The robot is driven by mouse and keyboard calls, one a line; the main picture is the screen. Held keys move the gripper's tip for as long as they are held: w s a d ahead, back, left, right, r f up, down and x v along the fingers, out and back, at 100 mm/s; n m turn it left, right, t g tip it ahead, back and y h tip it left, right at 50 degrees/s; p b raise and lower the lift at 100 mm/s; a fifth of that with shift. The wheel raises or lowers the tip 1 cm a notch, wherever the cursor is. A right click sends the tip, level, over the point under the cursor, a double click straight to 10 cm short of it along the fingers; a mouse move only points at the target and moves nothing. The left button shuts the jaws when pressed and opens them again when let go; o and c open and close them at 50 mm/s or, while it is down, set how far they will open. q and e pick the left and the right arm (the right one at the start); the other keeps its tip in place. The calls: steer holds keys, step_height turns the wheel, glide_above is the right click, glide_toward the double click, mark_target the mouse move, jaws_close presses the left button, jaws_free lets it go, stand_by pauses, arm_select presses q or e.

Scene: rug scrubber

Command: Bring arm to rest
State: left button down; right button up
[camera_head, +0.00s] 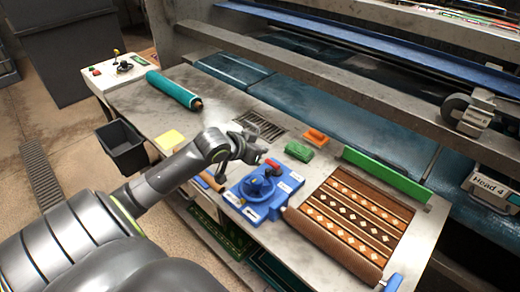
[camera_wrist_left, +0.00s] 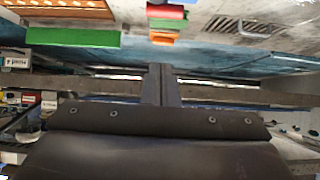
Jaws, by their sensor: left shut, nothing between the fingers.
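My left arm comes in from the lower left in the head view. Its gripper (camera_head: 258,152) hangs above the worktable, just behind the blue box with a round handwheel (camera_head: 262,188). In the left wrist view the two fingers (camera_wrist_left: 161,84) are pressed together with nothing between them. My right gripper is not in view.
A patterned rug (camera_head: 352,220), partly rolled, lies at the right beside a green bar (camera_head: 385,174). Green (camera_head: 299,151) and orange (camera_head: 316,137) blocks sit near a drain grate (camera_head: 261,124). A teal roll (camera_head: 173,89) lies farther back. A black bin (camera_head: 122,147) hangs at the left edge.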

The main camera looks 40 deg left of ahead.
arm_select(q)
steer(key=shift+f, duration=0.1)
stand_by(0.3)
steer(key=s+d+f+g, duration=0.1)
steer(key=s+f, duration=0.2)
steer(key=s+d+f, duration=0.2)
steer(key=s+f, duration=0.1)
steer(key=s, duration=0.1)
steer(key=s+d+f+g, duration=0.1)
steer(key=s+d+f, duration=0.1)
steer(key=s+f, duration=0.1)
steer(key=shift+s+g+y, duration=0.3)
steer(key=shift+s+y, duration=0.1)
steer(key=shift+s, duration=0.15)
steer(key=s+d+f+n+g+y, duration=0.1)
steer(key=s+d+f+g, duration=0.1)
steer(key=s, duration=0.7)
steer(key=s+d+f+g+y, duration=0.1)
steer(key=s+d+g, duration=0.1)
steer(key=s, duration=0.6)
step_height(320, 180, down, 27)
steer(key=a+g+b, duration=0.1)
steer(key=g+b, duration=0.1)
steer(key=b, duration=0.1)
steer(key=s+d+f+h+b, duration=0.1)
steer(key=s+f, duration=1.4)
steer(key=f, duration=0.3)
steer(key=shift+s+f+g+b, duration=0.25)
steer(key=shift+s+g+b, duration=0.1)
steer(key=shift+g+b, duration=0.05)
